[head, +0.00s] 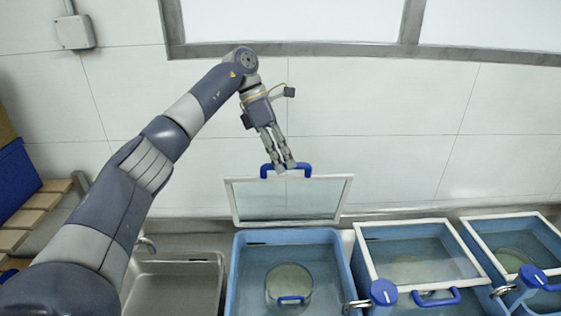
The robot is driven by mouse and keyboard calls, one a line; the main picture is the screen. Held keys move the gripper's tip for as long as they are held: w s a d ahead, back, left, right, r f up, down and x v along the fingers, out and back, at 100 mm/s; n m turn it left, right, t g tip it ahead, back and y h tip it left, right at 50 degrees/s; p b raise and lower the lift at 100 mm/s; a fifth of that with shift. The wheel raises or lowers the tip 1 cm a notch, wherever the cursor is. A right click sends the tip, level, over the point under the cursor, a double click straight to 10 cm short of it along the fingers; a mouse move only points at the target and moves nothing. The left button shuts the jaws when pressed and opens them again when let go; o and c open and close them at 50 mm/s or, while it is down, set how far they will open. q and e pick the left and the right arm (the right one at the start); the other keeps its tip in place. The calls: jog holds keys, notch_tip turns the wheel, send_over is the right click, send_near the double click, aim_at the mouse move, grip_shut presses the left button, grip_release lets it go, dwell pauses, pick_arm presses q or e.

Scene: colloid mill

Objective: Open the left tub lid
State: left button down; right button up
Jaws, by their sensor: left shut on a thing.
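The left tub (238,275) is blue and stands at the middle of the counter. Its lid (285,205), a clear panel in a white frame, is swung up and stands nearly upright at the tub's back edge. My left gripper (281,168) is shut on the blue handle (304,169) at the lid's top edge. Inside the tub a round pale lid or pot with a small blue handle (291,299) shows. My right gripper is not in view.
Two more blue tubs to the right have their white-framed lids (420,252) (512,240) lying closed. Blue-capped taps (384,291) stand between the tubs. A steel sink (175,285) lies to the left. A tiled wall (385,130) rises behind, with a window above.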

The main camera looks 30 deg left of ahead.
aim_at(290, 177)
pick_arm(q)
jog(key=shift+w+a+f, duration=0.45)
jog(key=shift+a, duration=0.05)
dwell(0.3)
jog(key=c, duration=1.7)
grip_release()
jog(key=shift+w, duration=0.1)
jog(key=shift+o, duration=0.7)
jog(key=shift+w+a+f+g, duration=0.25)
jog(key=shift+w+a+g, duration=0.05)
jog(key=shift+w, duration=0.4)
jog(key=shift+s+d+r, duration=0.25)
jog(key=shift+s+r, duration=0.1)
jog(key=shift+s, duration=0.05)
jog(key=shift+r, duration=0.15)
jog(key=v, duration=0.7)
jog(key=shift+a, duration=0.25)
